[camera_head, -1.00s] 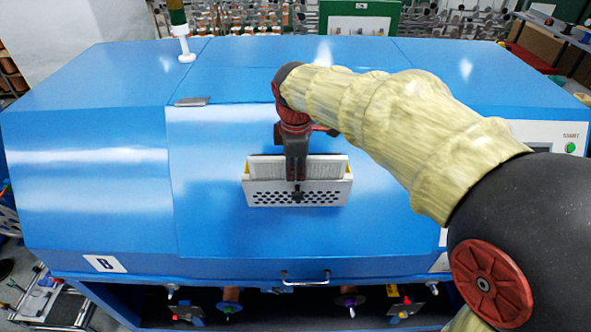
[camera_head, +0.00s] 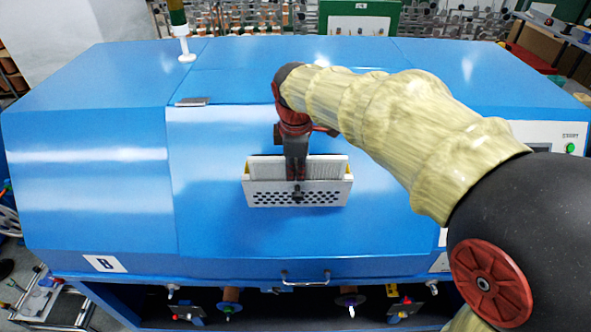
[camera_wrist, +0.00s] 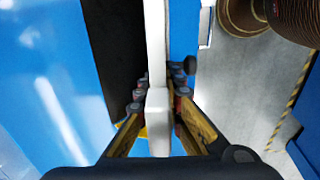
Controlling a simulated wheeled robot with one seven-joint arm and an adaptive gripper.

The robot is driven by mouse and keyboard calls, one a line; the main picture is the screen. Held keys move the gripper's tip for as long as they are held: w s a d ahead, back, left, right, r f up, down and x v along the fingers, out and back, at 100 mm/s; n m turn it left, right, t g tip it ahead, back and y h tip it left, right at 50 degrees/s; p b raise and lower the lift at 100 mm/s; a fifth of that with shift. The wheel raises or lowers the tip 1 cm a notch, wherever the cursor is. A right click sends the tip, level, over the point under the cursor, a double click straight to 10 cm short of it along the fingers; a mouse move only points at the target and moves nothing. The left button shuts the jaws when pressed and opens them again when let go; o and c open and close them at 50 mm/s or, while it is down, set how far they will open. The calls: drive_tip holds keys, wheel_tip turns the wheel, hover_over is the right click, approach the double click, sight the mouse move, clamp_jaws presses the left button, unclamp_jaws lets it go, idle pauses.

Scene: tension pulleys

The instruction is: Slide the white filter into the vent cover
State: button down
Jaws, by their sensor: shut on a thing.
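The vent cover (camera_head: 325,196) is a pale box with a perforated front and yellow at its sides, on the sloping blue front panel. A dark knob sits at the middle of its front. The white filter (camera_head: 328,166) stands up out of the cover's open top, behind the perforated front; its lower part is hidden. My gripper (camera_head: 297,178) reaches down over the filter's middle and is shut on it. In the wrist view, the filter (camera_wrist: 157,118) shows edge-on as a white strip between the fingers of my gripper (camera_wrist: 160,98). How deep it sits cannot be told.
The blue machine (camera_head: 90,190) fills most of the head view, with a metal handle (camera_head: 305,281) at the panel's lower edge. Spools and small parts lie in the dark bay below. A pole stands on the machine's top left. The panel left of the cover is clear.

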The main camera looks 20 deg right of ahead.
drive_tip(key=shift+f, duration=0.2)
drive_tip(key=shift+f, duration=0.15)
drive_tip(key=shift+s+r+p, duration=0.1)
drive_tip(key=shift+r+p, duration=0.2)
drive_tip(key=shift+r, duration=0.1)
idle(1.6)
drive_tip(key=shift+f, duration=0.15)
idle(0.7)
drive_tip(key=shift+f, duration=0.2)
drive_tip(key=shift+r, duration=0.35)
idle(0.7)
